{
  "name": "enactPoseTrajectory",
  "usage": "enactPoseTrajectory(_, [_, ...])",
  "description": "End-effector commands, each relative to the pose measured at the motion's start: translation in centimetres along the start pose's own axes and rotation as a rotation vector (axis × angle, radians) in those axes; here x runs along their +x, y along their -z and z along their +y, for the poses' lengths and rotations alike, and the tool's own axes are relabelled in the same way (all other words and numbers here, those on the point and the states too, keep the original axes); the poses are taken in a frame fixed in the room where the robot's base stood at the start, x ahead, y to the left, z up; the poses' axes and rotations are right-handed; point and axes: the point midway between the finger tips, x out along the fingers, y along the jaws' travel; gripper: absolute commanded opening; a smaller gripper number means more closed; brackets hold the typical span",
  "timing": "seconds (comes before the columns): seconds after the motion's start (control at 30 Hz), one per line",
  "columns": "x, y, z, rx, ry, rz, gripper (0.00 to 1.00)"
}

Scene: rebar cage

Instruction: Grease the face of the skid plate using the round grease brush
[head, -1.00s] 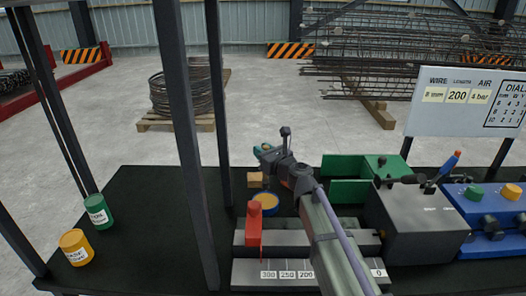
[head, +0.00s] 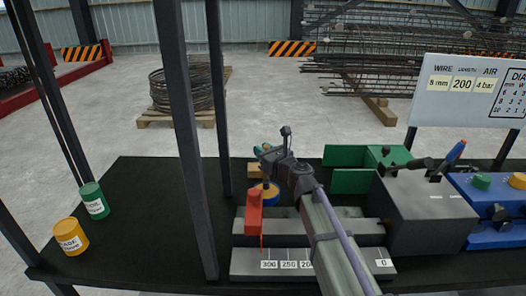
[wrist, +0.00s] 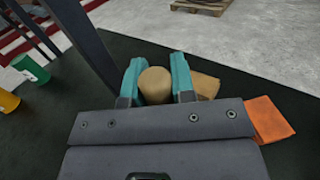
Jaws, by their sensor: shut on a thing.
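My gripper (head: 261,150) is above the bench behind the red stop. In the wrist view its two teal fingers (wrist: 154,68) are shut on a round tan knob (wrist: 155,86), which looks like the handle top of the round grease brush. The brush's lower end is hidden below my gripper. A blue-rimmed round tin with yellow contents (head: 270,194) stands on the bench below my gripper, partly behind the red stop. I cannot pick out the skid plate with certainty.
A tan block (wrist: 205,85) lies just beyond the fingers, and an orange cloth (wrist: 270,117) lies to the right. The red stop (head: 254,212), dark posts (head: 184,130) and green guard (head: 350,180) stand close. Green (head: 94,201) and yellow (head: 70,237) cans stand left.

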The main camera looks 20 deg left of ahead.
Motion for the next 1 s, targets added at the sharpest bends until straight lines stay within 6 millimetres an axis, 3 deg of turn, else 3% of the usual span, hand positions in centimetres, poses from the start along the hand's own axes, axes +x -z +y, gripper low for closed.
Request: enactPoseTrajectory(1.0, [0.0,1.2,0.0,0.000,0.000,0.000,0.00])
